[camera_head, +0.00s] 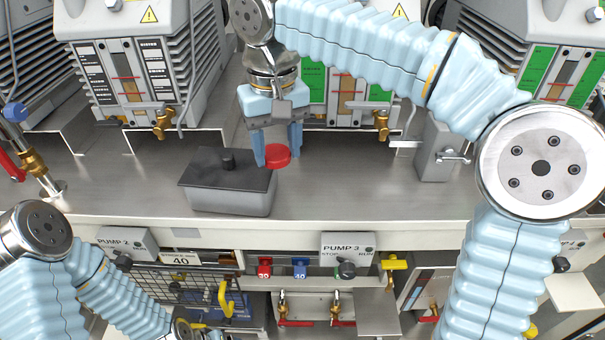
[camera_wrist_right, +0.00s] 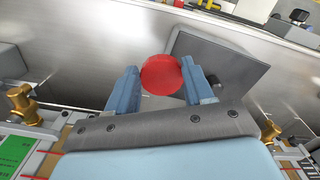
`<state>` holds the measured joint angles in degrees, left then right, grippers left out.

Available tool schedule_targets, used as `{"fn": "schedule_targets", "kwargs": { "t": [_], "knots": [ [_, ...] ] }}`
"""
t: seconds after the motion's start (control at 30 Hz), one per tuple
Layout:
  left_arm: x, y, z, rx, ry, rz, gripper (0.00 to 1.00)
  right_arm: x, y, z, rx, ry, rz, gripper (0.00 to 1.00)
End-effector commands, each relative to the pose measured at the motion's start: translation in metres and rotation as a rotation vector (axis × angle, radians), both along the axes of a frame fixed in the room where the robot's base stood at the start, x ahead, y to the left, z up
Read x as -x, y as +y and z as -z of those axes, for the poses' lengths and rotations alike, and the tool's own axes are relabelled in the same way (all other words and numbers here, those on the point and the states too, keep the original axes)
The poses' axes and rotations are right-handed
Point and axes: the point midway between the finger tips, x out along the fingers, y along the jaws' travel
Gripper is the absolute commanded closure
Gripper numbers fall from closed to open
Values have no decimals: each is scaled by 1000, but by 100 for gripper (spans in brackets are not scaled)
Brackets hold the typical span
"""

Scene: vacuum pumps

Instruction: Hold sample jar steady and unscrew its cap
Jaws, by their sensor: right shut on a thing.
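A red round cap (camera_head: 277,156) is between the fingertips of my right gripper (camera_head: 277,160), above the steel bench and beside the grey box. In the right wrist view the red cap (camera_wrist_right: 161,75) sits between the two blue fingers of my right gripper (camera_wrist_right: 163,88), which is shut on it. No jar body can be made out under the cap in either view. My left arm comes in at the lower left of the head view, and its fingers are not visible.
A grey box with a dark lid (camera_head: 231,196) stands on the steel bench (camera_head: 330,195), just left of the right gripper. Pumps with brass taps (camera_head: 164,122) line the back. A grey block with a lever (camera_head: 437,150) stands to the right. Panels and valves lie below the bench edge.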

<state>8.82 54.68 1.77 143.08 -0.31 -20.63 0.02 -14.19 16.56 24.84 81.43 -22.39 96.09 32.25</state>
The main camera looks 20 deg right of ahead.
Motion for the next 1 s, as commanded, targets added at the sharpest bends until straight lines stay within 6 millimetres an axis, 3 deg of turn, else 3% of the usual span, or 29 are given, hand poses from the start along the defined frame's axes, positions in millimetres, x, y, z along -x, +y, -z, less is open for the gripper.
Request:
{"fn": "schedule_targets", "kwargs": {
  "t": [0.13,0.33,0.53,0.73,1.0],
  "knots": [
    [0,0,5,0,-1,-1,17,-10,-42,23,1,3,7,85],
    [0,0,10,-1,-1,-3,17,-17,-68,58,1,2,2,85],
    [0,1,11,-1,-1,-3,17,-21,-79,72,1,1,1,85],
    [0,1,16,-2,-1,-3,17,-21,-83,102,1,2,-2,85],
    [0,1,15,-2,-1,-3,17,-22,-82,106,0,0,-1,85]
  ]
}}
